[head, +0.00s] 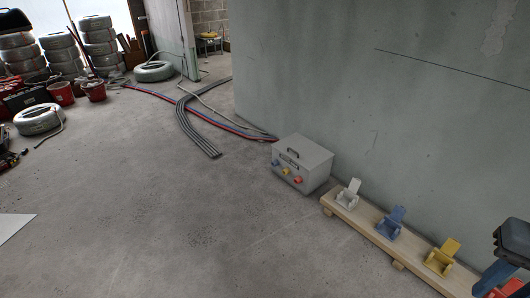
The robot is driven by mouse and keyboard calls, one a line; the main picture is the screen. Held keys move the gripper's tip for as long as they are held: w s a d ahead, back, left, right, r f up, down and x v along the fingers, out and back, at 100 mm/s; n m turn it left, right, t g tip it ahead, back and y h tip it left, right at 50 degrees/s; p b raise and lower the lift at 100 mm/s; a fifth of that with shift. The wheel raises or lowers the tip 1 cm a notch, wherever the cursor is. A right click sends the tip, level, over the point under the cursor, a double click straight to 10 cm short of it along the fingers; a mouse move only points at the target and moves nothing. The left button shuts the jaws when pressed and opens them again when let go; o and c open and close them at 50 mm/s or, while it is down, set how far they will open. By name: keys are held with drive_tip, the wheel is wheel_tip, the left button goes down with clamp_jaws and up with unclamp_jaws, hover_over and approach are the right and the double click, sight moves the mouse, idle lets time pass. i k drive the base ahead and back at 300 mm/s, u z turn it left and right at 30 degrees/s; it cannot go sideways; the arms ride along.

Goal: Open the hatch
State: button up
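A light grey box (315,171) stands on the floor against the wall, right of the picture's middle. A dark handle (293,151) shows on its upper part, and its top looks shut. Blue, yellow and red fittings (285,171) sit low on its front. I cannot tell for sure which part is the hatch. My gripper's fingertips are not in view.
A wooden board (358,224) along the wall carries white (348,194), blue (391,222), yellow (441,257) and red brackets. Conduit reels (100,35) are stacked far left. The floor in front is clear.

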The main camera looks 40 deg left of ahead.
sight(306, 152)
drive_tip(key=u, duration=1.65)
drive_tip(key=i, duration=2.6)
drive_tip(key=z, duration=1)
drive_tip(key=i, duration=0.25)
drive_tip(key=u, duration=0.05)
